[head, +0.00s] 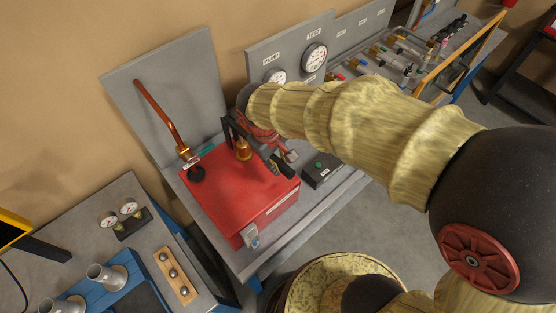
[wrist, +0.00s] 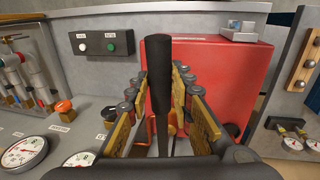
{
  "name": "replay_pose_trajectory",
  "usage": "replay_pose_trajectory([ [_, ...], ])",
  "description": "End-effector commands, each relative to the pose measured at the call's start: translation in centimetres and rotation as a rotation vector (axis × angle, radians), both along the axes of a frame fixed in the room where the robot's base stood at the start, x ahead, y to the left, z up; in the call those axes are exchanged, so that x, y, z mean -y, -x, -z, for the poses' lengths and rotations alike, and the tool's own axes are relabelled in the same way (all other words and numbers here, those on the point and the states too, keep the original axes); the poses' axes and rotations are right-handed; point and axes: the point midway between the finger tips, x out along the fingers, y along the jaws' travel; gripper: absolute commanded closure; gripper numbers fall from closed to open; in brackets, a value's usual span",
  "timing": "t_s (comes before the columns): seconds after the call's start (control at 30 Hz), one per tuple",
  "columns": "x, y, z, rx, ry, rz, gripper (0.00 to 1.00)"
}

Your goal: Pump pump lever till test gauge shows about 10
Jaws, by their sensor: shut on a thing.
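The pump is a red box (head: 225,195) on the grey bench, and its red side also shows in the wrist view (wrist: 215,75). The black grip of the pump lever (wrist: 161,75) stands between the gold-padded fingers of my gripper (wrist: 158,95), which is shut on it. In the head view my gripper (head: 262,155) is over the red box's right part and hides most of the lever. The test gauge (head: 315,57) is on the upright grey panel, right of the pump gauge (head: 277,77). Its needle is too small to read surely.
A copper-coloured pipe (head: 160,112) slants up behind the red box. A dark button box (head: 320,169) sits right of it, with white and green buttons in the wrist view (wrist: 102,43). Valves and fittings (head: 395,60) fill the back right. Another bench (head: 85,220) stands at left.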

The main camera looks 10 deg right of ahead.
Motion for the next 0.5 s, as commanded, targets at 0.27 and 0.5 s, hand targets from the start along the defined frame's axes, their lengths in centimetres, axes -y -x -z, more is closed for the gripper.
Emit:
replay_pose_trajectory([
  [0.27,0.0,0.0,-0.03,0.0,0.0,0.0,0.99],
  [0.5,-0.01,0.0,-0.04,0.0,0.0,0.0,1.0],
])
